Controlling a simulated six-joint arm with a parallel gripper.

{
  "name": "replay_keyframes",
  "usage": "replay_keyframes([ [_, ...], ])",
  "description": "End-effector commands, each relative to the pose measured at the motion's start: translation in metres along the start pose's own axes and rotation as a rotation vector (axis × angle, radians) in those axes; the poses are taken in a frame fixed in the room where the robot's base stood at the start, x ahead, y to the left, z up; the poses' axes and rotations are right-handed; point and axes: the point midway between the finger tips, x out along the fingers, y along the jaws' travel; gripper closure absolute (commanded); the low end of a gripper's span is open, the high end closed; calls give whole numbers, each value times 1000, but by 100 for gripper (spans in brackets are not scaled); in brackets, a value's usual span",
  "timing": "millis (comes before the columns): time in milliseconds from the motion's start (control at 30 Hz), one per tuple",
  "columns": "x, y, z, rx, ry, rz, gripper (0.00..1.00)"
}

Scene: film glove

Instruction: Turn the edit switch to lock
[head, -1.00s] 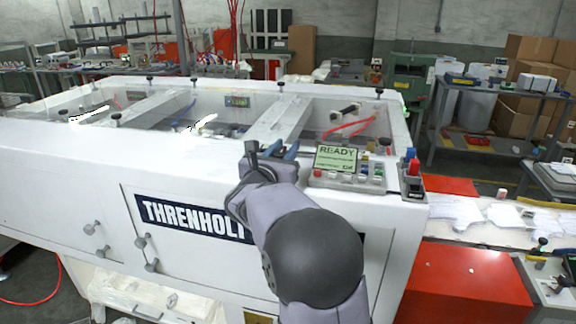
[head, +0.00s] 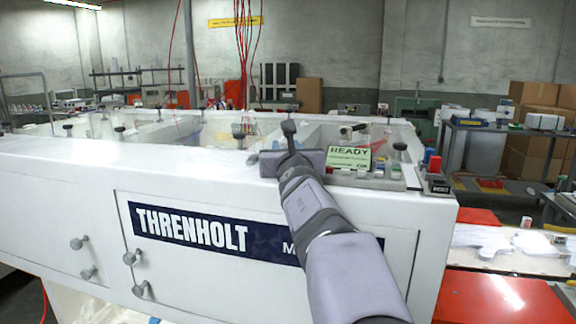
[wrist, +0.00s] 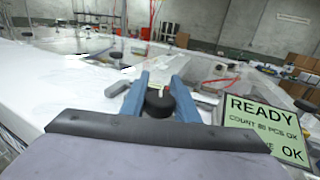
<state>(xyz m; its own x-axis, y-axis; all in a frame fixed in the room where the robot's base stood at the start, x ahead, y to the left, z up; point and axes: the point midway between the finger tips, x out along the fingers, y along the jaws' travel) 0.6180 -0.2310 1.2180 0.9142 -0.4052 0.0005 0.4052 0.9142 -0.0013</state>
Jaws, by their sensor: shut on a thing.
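A round black knob (wrist: 159,103) shows between the two blue fingers of my gripper (wrist: 160,86) in the wrist view. The fingers are shut on it, one on each side. I take this knob to be the edit switch, but no label or lock mark on it can be read. It sits on the white machine's top (head: 200,163), left of the READY display (head: 348,157). The display also shows in the wrist view (wrist: 262,125).
A red button (head: 434,164) and a small box (head: 439,184) stand at the machine's right corner. Small coloured buttons line the panel below the display. Glazed bays lie behind the gripper. The machine's top is clear to the left.

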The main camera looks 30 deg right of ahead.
Motion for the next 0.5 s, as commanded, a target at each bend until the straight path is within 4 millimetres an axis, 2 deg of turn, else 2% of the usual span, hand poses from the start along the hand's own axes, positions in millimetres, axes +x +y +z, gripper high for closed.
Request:
replay_keyframes([
  [500,0,1,3,2,-4,37,95],
])
